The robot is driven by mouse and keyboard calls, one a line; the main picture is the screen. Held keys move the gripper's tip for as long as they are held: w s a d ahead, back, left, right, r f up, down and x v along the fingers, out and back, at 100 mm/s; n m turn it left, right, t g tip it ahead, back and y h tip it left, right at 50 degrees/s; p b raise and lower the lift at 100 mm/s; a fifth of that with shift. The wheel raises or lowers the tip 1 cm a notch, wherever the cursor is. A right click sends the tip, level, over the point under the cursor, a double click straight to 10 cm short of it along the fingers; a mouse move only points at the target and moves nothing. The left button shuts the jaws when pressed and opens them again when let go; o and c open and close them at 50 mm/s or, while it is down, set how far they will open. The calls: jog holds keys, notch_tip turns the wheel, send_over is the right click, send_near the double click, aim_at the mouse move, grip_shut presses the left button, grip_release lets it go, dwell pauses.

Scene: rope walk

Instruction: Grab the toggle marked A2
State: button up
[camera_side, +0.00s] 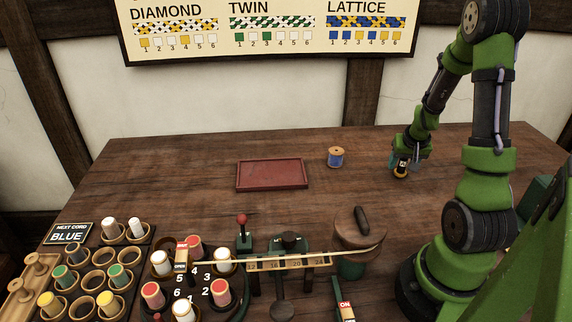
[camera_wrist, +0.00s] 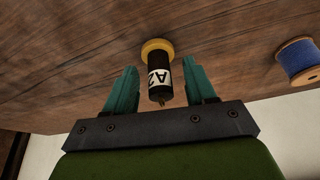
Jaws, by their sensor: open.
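The toggle marked A2 (camera_wrist: 158,75) is a black cylinder with a white label and a yellow round end. In the wrist view it lies between the two teal fingers of my gripper (camera_wrist: 162,88), with a visible gap on both sides. The fingers are open and do not appear to touch it. In the side view my gripper (camera_side: 404,163) is low at the right part of the table. The toggle's yellow end (camera_side: 400,174) shows just below it there; the rest is largely hidden by the gripper.
A spool of blue cord (camera_side: 336,157) stands left of my gripper and also shows in the wrist view (camera_wrist: 300,62). A red tray (camera_side: 272,187) lies further left. The table around the toggle is clear.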

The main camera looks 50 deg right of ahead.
jog(key=shift+f, duration=0.1)
grip_shut()
dwell(0.3)
